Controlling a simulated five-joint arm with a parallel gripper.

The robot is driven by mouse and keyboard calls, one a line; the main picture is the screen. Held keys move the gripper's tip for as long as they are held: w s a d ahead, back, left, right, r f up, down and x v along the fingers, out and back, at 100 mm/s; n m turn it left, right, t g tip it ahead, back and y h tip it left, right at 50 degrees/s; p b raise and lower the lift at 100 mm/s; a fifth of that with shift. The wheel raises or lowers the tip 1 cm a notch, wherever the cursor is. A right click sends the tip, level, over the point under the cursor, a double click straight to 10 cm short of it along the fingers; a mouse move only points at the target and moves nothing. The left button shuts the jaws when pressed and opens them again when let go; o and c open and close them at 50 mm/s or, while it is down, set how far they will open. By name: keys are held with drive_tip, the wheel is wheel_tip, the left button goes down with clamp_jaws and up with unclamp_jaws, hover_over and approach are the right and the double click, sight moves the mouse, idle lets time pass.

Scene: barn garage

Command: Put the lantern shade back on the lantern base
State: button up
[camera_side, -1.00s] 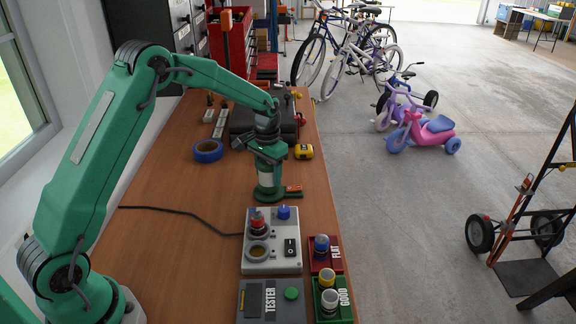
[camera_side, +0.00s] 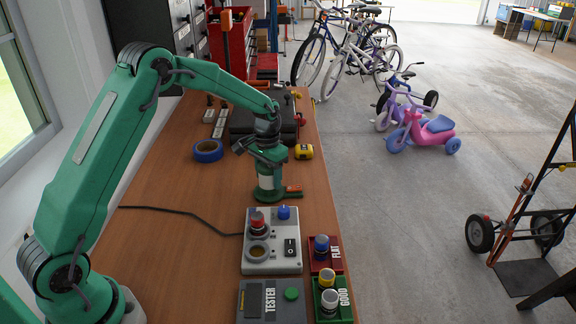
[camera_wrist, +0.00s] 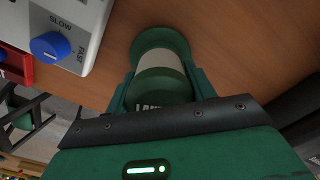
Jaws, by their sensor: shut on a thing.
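The lantern (camera_side: 266,178) stands upright on the bench behind the grey control box, with a wide green foot (camera_side: 265,196) and a pale middle section. In the wrist view its green foot (camera_wrist: 158,36) and pale middle (camera_wrist: 160,65) show, and nearer me is a green part with partly hidden lettering (camera_wrist: 162,88). My gripper (camera_side: 264,158) is shut on this green upper part, which I take for the lantern shade; one finger lies on each side in the wrist view (camera_wrist: 160,92). The shade and base look lined up. I cannot tell whether they are fully seated.
The grey control box (camera_side: 287,262) with knobs stands in front of the lantern. The red FLAT tray (camera_side: 312,266), green GOOD tray (camera_side: 346,312) and tester (camera_side: 250,312) are near the front. Blue tape (camera_side: 208,151) and a yellow tape measure (camera_side: 304,152) lie behind. The bench left of the lantern is mostly clear.

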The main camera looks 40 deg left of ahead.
drive_tip(key=shift+f, duration=0.1)
drive_tip(key=o, duration=0.7)
drive_tip(key=shift+r, duration=5.45)
drive_tip(key=shift+r, duration=0.1)
